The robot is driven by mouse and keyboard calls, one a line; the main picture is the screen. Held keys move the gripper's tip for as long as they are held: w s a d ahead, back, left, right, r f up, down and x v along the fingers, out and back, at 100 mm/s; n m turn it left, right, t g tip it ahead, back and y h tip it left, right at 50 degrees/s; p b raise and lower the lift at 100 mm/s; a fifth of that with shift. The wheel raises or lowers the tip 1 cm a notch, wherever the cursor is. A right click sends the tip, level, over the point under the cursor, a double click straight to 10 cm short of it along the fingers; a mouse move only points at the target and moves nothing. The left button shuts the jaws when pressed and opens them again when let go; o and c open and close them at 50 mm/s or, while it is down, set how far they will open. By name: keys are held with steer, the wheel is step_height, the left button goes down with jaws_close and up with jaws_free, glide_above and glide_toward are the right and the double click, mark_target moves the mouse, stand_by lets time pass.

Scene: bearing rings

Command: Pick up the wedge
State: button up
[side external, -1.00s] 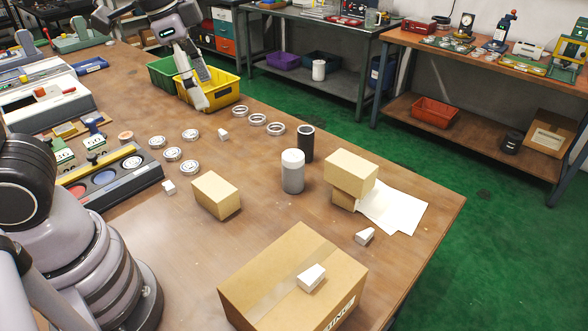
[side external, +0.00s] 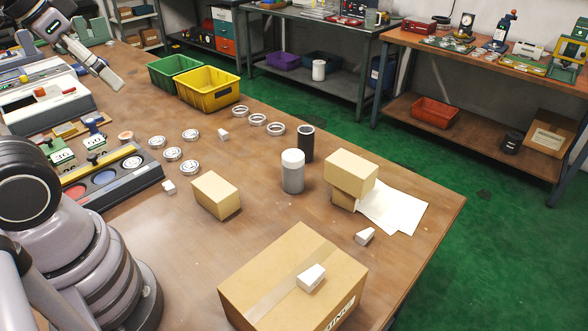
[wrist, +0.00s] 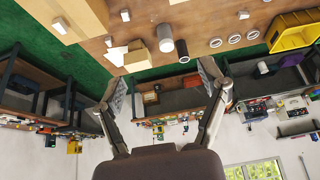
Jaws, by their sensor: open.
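Several small white blocks show in the side view, and I cannot tell for sure which is the wedge. One white wedge-shaped block (side external: 311,277) lies on top of the large cardboard box (side external: 262,268). Another white block (side external: 365,236) lies on the table by the paper sheets. Smaller white blocks lie near the rings (side external: 223,134) and by the tray (side external: 169,187). My gripper (side external: 115,83) is high at the upper left of the side view, far from all of them. In the wrist view my gripper (wrist: 163,84) is open, with nothing between its fingers.
Two stacked cardboard boxes (side external: 350,172) stand by white paper (side external: 393,207). A white-topped cylinder (side external: 292,172), a dark cylinder (side external: 306,144) and a single box (side external: 216,195) stand mid-table. Metal rings (side external: 257,119) lie behind. Yellow (side external: 210,92) and green (side external: 174,70) bins stand at the far edge.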

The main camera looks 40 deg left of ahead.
steer(key=n+g, duration=0.6)
steer(key=n, duration=1.2)
glide_above(369, 234)
steer(key=f, duration=3.4)
steer(key=shift+s+d+f, duration=0.15)
steer(key=shift+d+f, duration=0.15)
steer(key=shift+d, duration=0.05)
steer(key=shift+w+a+f, duration=0.1)
steer(key=shift+a+f, duration=0.05)
steer(key=shift+f, duration=1.4)
steer(key=shift+w+a+f, duration=0.1)
steer(key=shift+a+f, duration=0.05)
steer(key=shift+f, duration=1.4)
